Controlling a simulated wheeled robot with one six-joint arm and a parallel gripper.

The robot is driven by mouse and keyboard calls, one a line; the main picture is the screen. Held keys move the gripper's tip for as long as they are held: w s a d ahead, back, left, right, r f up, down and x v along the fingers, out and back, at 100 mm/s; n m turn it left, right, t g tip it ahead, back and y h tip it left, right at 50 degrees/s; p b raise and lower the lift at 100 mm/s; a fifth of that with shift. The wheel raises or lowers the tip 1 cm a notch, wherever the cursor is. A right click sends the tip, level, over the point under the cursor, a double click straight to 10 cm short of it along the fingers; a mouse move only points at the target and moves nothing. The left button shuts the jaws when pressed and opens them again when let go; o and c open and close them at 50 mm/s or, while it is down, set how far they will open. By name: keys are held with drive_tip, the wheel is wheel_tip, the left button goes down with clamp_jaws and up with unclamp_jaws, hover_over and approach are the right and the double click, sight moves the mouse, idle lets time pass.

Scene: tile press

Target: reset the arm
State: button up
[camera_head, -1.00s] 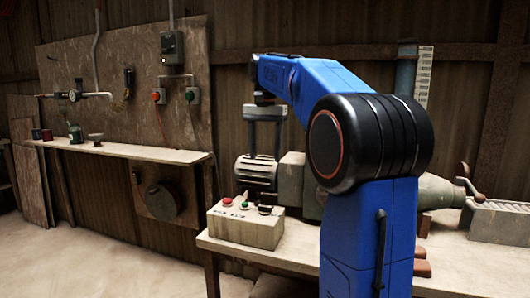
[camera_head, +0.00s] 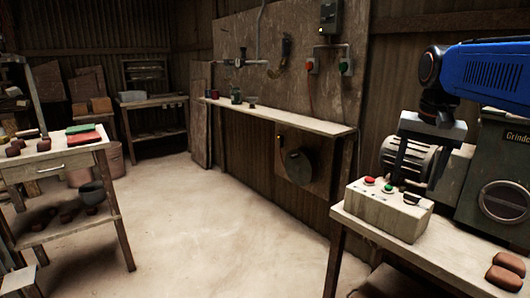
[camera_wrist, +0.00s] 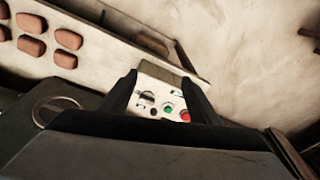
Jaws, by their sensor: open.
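My blue arm (camera_head: 490,75) reaches in from the right edge in the head view. My gripper (camera_head: 398,178) hangs down from it, fingers apart and empty, over the bench by the control box (camera_head: 375,212). In the wrist view my gripper (camera_wrist: 158,78) shows two dark fingers with a gap between them. The control box (camera_wrist: 152,80), with its red button, green button and black switch, shows between and beyond the fingers. I cannot tell how far the fingertips are from it.
A grey-green grinder (camera_head: 490,185) stands right behind the box. Reddish blocks (camera_head: 505,270) lie on the bench front. A wall shelf (camera_head: 285,122) stands left of the bench, and a drawer table (camera_head: 60,165) with blocks at far left. The floor (camera_head: 200,240) between is clear.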

drive_tip(key=s+a+f+n+t, duration=0.1)
drive_tip(key=s+a+f+n, duration=0.2)
drive_tip(key=s+f, duration=0.6)
drive_tip(key=s+a+f+n+t, duration=0.2)
drive_tip(key=s+a+f+n, duration=0.1)
drive_tip(key=s+f, duration=0.7)
wheel_tip(320, 180, down, 2)
drive_tip(key=shift+a+f, duration=0.1)
drive_tip(key=shift+a, duration=0.7)
